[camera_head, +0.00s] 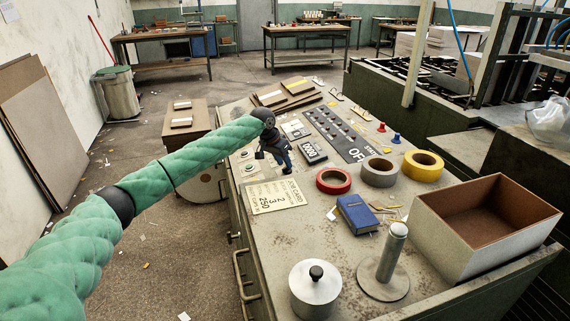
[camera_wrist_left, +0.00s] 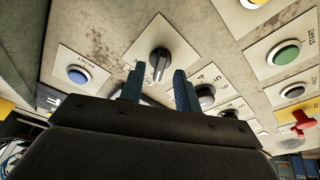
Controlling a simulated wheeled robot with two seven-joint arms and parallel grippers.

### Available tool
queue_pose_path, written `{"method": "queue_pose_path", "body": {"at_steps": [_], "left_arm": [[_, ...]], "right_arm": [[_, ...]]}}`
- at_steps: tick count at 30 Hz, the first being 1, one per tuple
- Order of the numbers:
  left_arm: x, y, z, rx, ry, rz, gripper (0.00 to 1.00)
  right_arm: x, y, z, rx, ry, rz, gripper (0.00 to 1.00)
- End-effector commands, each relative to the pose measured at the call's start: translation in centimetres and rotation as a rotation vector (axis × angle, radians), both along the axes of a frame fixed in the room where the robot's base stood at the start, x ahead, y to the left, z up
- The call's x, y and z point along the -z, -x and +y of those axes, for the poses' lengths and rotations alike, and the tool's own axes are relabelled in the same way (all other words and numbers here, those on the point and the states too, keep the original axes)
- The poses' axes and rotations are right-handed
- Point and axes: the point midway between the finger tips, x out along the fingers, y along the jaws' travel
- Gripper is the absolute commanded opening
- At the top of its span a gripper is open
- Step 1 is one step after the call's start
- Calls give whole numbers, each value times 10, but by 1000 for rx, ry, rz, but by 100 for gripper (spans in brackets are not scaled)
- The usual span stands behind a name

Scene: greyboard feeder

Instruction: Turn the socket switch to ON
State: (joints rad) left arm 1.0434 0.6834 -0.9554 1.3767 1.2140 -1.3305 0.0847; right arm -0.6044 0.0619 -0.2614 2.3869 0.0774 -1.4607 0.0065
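My left gripper (camera_head: 277,158) is over the left side of the control desk (camera_head: 290,232). In the left wrist view the left gripper (camera_wrist_left: 158,84) is open, with its two dark blue fingers apart. A dark rotary knob (camera_wrist_left: 160,62) on a cream plate shows just beyond and between the fingertips; I cannot tell whether they touch it. The lettering below this knob is partly hidden, and its setting is unclear. In the head view a dark panel strip (camera_head: 340,137) has rows of small fittings and large "OFF" lettering at its near end. My right gripper is not in view.
A blue button (camera_wrist_left: 78,75), a numbered dial (camera_wrist_left: 206,95), a green button (camera_wrist_left: 287,54) and a red knob (camera_wrist_left: 303,124) surround the fingers. Tape rolls (camera_head: 380,171), a blue box (camera_head: 356,213), a lidded pot (camera_head: 315,287) and an open box (camera_head: 486,223) occupy the near desk.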

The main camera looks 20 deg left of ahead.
Motion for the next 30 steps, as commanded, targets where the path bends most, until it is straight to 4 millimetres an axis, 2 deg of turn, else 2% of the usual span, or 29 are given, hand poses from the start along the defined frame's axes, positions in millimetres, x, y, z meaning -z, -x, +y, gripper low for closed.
{"method": "queue_pose_path", "body": {"at_steps": [6,15,20,21,30], "left_arm": [[16,-5,-5,-1,0,0,33],[18,-6,-5,0,-1,0,33],[18,-5,-5,0,-1,0,3],[18,-5,-5,0,-1,0,0],[19,-5,-5,17,-3,-3,0]], "right_arm": [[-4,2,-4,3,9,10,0],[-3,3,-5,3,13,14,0],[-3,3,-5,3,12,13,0],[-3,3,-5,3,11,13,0],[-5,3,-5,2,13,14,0]]}}
